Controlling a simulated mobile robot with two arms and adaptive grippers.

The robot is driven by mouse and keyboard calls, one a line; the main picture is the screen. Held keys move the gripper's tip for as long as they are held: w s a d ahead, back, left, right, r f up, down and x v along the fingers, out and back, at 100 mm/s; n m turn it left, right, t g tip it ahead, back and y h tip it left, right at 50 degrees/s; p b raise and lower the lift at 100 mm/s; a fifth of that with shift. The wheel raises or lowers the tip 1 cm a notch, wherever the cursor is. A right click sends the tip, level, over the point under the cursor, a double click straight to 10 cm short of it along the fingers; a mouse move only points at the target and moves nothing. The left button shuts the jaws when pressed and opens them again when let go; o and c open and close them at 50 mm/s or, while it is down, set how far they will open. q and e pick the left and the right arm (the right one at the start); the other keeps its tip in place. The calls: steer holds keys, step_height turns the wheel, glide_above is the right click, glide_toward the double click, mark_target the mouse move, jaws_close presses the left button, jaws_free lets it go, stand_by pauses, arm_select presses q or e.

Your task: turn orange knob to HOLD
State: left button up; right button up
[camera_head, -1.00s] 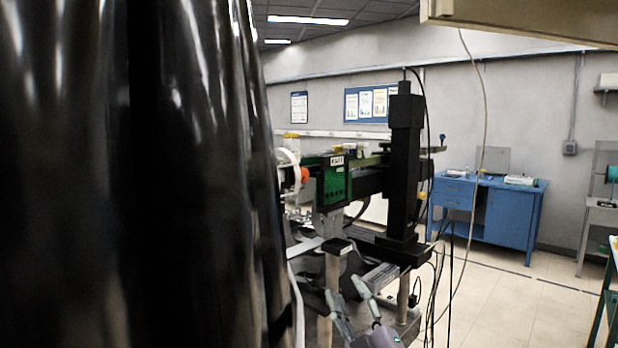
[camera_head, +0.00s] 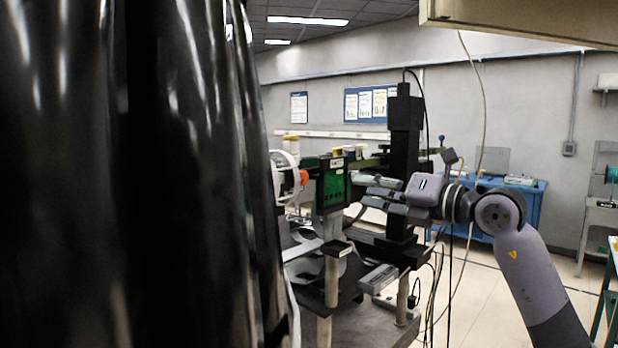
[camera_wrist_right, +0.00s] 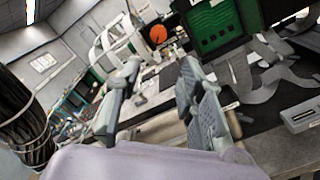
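The orange knob (camera_head: 304,176) is a small disc on the left end of the green and black apparatus, beside a white ring-shaped coil frame (camera_head: 285,178). In the right wrist view the knob (camera_wrist_right: 158,34) shows above and between my fingers. Its markings are too small to read. My right gripper (camera_head: 362,188) is open and empty, to the right of the knob and apart from it, pointing left. Its two fingers (camera_wrist_right: 160,90) stand spread in the right wrist view. My left gripper does not show.
A large black shiny column (camera_head: 130,180) blocks the left part of the head view. A black upright post (camera_head: 404,150) stands close to my right gripper. The green box (camera_head: 333,184) is right of the knob. Cables hang at right. A blue workbench (camera_head: 535,205) stands behind.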

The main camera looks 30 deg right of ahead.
steer(key=p+x, duration=0.8)
steer(key=x, duration=0.8)
steer(key=shift+w+a, duration=0.25)
steer(key=shift+c, duration=0.2)
jaws_close()
